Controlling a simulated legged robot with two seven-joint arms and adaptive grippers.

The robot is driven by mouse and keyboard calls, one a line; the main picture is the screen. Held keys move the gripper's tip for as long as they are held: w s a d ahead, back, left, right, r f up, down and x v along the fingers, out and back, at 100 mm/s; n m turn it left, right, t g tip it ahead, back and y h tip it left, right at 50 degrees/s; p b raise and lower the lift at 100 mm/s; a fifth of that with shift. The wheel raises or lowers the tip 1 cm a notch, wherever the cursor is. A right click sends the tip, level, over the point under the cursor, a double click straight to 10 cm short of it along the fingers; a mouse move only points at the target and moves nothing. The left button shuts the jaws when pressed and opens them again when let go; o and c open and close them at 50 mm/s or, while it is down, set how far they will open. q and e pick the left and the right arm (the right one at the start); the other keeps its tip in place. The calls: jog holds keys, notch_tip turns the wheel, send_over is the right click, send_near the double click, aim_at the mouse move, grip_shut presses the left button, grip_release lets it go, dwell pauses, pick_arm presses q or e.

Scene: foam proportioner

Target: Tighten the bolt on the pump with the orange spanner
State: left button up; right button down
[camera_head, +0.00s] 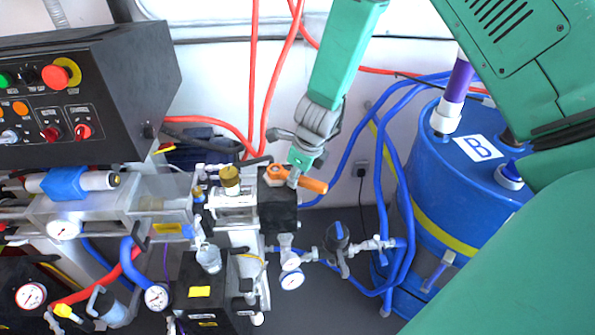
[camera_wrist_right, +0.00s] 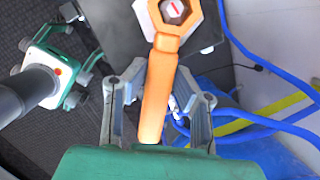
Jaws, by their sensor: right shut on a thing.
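My right gripper (camera_head: 299,168) is shut on the handle of the orange spanner (camera_head: 312,184). The spanner's handle (camera_wrist_right: 157,95) runs up between the two grey fingers in the wrist view. Its ring end shows at the top of that view, around the hex bolt head (camera_wrist_right: 174,10), which has a red mark. In the head view the ring end lies over the top of the black block on the pump (camera_head: 278,192), with the handle pointing right. How far the ring sits down over the bolt I cannot tell. My left gripper does not show in the head view.
A black control box (camera_head: 95,95) with coloured buttons stands at the left. Pipes, valves and gauges (camera_head: 292,279) surround the block. Red hoses (camera_head: 252,80) hang behind, and blue hoses (camera_head: 385,200) run to a blue drum (camera_head: 450,210) marked B at the right.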

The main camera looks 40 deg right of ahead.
jog(key=shift+w+r, duration=0.1)
jog(key=shift+a+m+h+p, duration=0.35)
jog(key=shift+a+m, duration=0.1)
jog(key=shift+m, duration=0.65)
jog(key=shift+a, duration=0.15)
jog(key=shift+d+p, duration=0.2)
jog(key=shift+p, duration=0.1)
jog(key=c, duration=1.2)
grip_release()
